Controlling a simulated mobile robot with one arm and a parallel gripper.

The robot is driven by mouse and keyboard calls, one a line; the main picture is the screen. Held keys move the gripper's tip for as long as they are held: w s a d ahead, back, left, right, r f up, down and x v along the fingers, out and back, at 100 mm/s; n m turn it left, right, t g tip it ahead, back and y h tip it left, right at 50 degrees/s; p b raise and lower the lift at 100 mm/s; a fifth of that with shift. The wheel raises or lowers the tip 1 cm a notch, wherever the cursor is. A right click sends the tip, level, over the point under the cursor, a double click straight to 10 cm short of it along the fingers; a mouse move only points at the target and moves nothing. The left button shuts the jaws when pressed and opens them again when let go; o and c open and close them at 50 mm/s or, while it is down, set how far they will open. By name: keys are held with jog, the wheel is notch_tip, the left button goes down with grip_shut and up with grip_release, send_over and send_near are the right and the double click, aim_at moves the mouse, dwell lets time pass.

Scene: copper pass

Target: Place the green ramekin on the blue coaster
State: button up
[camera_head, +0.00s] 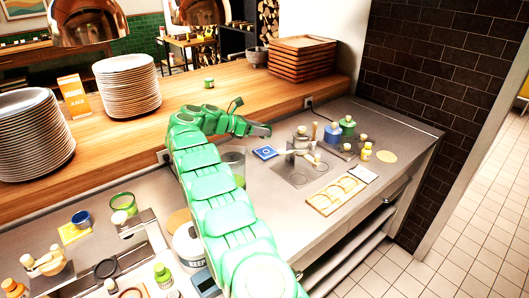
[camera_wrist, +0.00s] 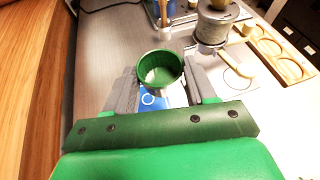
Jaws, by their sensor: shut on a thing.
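In the wrist view the green ramekin (camera_wrist: 160,62) is upright, its opening facing the camera, with a pale inside bottom. My gripper (camera_wrist: 162,82) is shut on it, one grey finger on each side. The blue coaster (camera_wrist: 150,102), with a white ring mark, shows partly behind the ramekin; the rest is hidden. In the head view the blue coaster (camera_head: 265,153) lies flat on the grey worktop. My gripper (camera_head: 262,130) is just beyond it there, and I cannot make out the ramekin in that view. The gap between ramekin and coaster cannot be told.
Right of the coaster stand a grey grinder-like device (camera_head: 301,141), a blue canister (camera_head: 332,132) and a green canister (camera_head: 348,126). A wooden board with round hollows (camera_head: 337,195) lies in front. A raised wooden counter (camera_head: 290,90) runs behind.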

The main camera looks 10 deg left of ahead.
jog(key=shift+f, duration=4.8)
jog(key=shift+f, duration=0.15)
jog(key=o, duration=1.1)
jog(key=shift+c, duration=0.2)
jog(key=v, duration=1.2)
jog(key=shift+r, duration=0.2)
